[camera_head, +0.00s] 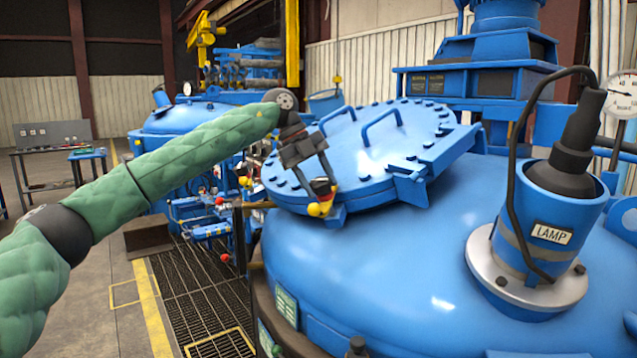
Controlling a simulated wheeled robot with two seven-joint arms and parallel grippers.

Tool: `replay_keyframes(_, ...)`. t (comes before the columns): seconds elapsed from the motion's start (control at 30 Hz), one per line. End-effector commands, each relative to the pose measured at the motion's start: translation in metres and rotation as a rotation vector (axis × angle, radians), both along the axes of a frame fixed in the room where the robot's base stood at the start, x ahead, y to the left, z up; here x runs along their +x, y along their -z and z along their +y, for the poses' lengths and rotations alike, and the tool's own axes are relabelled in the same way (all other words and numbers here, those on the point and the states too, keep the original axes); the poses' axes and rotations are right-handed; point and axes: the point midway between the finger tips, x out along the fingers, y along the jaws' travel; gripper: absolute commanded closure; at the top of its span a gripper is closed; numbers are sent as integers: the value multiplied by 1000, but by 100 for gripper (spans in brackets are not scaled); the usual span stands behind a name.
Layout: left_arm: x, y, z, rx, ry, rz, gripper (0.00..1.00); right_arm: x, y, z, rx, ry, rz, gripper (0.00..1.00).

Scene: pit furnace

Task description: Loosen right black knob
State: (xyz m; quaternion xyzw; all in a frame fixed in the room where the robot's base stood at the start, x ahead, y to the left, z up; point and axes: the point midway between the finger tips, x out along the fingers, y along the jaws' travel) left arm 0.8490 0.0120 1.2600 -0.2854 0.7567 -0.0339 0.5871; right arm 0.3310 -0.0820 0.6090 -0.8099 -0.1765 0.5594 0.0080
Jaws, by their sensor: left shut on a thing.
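My left arm, in a green padded sleeve, reaches in from the left of the head view. My left gripper (320,180) points down at the near left edge of the round blue hatch lid (375,150). Its fingers are shut on a small black knob (321,187), which they partly hide. The lid sits tilted on the large blue furnace vessel (430,260). My right gripper is not in view.
A blue lamp housing (553,220) labelled LAMP with a black cable stands on the vessel at right. Two blue handles (381,122) rise from the lid. A dial gauge (621,92) is at far right. Floor grating (200,290) and open floor lie at left.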

Motion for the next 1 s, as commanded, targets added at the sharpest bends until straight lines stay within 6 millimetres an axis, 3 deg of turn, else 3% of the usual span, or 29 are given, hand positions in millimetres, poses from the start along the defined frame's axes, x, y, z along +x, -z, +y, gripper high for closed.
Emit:
replay_keyframes(0.3, 1, -2, 1, -2, -3, -2, 76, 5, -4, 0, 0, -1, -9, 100)
replay_keyframes(0.33, 1, -2, 1, -2, -3, -2, 47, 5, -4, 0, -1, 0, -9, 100)
replay_keyframes(0.4, 1, -2, 1, -1, -1, -2, 34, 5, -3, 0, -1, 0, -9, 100)
replay_keyframes(0.43, 1, -2, 1, -1, -1, -1, 31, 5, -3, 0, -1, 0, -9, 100)
replay_keyframes(0.77, 1, -3, 2, -1, -1, -1, 31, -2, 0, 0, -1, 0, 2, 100)
replay_keyframes(1.0, 6, -29, 16, -1, -1, -2, 31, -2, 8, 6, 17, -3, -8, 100)
